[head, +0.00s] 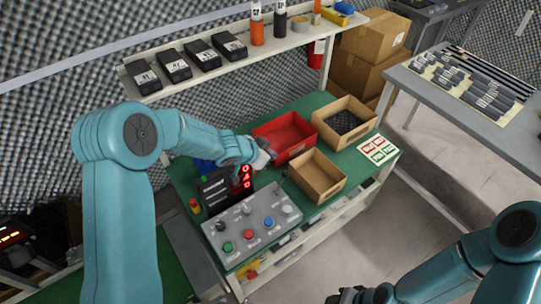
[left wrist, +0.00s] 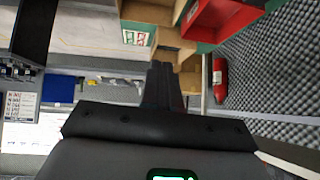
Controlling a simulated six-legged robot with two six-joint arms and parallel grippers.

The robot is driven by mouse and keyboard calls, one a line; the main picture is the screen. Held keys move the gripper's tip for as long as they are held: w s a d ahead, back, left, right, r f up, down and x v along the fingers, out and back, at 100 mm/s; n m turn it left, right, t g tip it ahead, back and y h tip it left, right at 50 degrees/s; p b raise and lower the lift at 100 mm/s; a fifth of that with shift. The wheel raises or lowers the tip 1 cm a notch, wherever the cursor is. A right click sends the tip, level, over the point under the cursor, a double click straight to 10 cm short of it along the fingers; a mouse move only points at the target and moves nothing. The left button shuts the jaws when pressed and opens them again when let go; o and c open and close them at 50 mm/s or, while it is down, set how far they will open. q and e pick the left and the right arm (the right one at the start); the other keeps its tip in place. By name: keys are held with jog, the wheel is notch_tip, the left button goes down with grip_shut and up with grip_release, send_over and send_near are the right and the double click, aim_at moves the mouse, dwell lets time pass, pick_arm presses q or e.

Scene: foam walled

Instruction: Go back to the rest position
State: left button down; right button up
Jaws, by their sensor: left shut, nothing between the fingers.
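My left arm reaches in from the left over the green-topped bench (head: 330,207). Its gripper (head: 264,156) is beside the left side of the red bin (head: 294,152), above the bench and near the small black display with red digits (head: 216,190). In the left wrist view the dark fingers (left wrist: 163,82) are together with nothing between them. My right gripper (head: 350,296) is at the bottom edge of the head view, partly cut off, and its fingers are not clear.
Two cardboard bins (head: 318,181) (head: 346,128) stand by the red bin. A grey control box (head: 252,228) with coloured buttons is at the front. A shelf (head: 180,88) with black boxes runs behind. A grey table (head: 440,92) is at right; the floor between is clear.

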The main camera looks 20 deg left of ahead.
pick_arm(q)
jog(key=shift+f, duration=0.1)
dwell(0.4)
jog(key=s+d+f+n+g+b, duration=0.3)
jog(key=s+d+f+b, duration=0.1)
jog(key=s+f, duration=0.9)
jog(key=s+f+n+g, duration=0.2)
jog(key=s+f+n, duration=0.1)
jog(key=s, duration=0.6)
jog(key=s+d+f+n+g+b, duration=0.1)
jog(key=s+f+n+g, duration=0.1)
jog(key=s, duration=0.7)
notch_tip(320, 180, down, 2)
jog(key=shift+s+f+n, duration=0.15)
jog(key=shift+s+n, duration=0.25)
jog(key=shift+n, duration=0.2)
jog(key=shift+d, duration=0.1)
